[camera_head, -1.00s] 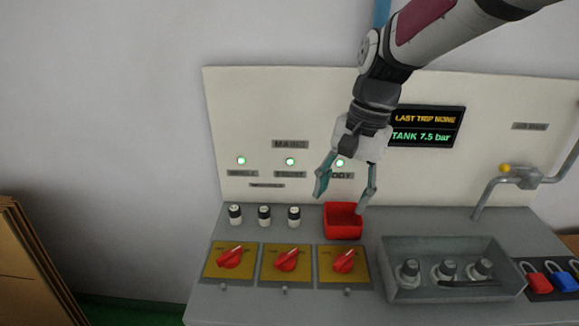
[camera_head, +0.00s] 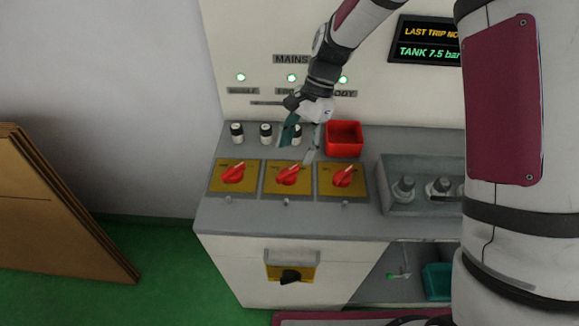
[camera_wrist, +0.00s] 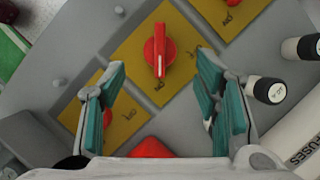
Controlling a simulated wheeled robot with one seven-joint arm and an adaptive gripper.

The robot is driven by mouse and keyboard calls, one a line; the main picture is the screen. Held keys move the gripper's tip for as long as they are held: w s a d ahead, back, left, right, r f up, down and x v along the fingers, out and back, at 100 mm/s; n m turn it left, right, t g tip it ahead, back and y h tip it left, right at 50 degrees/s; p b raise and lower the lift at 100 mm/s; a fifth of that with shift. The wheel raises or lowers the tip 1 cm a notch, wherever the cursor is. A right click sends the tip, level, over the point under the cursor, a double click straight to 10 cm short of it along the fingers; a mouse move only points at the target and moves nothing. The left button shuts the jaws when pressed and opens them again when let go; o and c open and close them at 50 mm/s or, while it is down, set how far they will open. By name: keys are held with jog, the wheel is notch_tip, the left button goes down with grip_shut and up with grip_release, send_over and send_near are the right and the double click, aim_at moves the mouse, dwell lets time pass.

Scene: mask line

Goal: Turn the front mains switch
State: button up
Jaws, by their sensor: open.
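Three red rotary switches on yellow plates stand in a row on the grey console top. The middle one (camera_head: 288,175) lies below the partly covered middle label under the "MAINS" sign (camera_head: 291,59); its handle slants to the upper right. In the wrist view this middle red switch (camera_wrist: 160,52) is in plain sight, with a white line on its handle. My gripper (camera_head: 296,152) is open and empty, just behind and above the middle switch, fingers pointing down. In the wrist view its fingers (camera_wrist: 160,80) are spread either side of the switch's near end, with no contact visible.
The left red switch (camera_head: 233,174) and right red switch (camera_head: 342,177) flank it closely. Behind are black-and-white fuses (camera_head: 237,133) and a red bin (camera_head: 344,139). A grey tray of knobs (camera_head: 390,199) is at right. A black switch (camera_head: 290,276) is on the cabinet front.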

aim_at(289, 170)
jog(key=x, duration=0.6)
jog(key=shift+s+a+f, duration=0.1)
jog(key=shift+f, duration=0.3)
jog(key=c, duration=1.1)
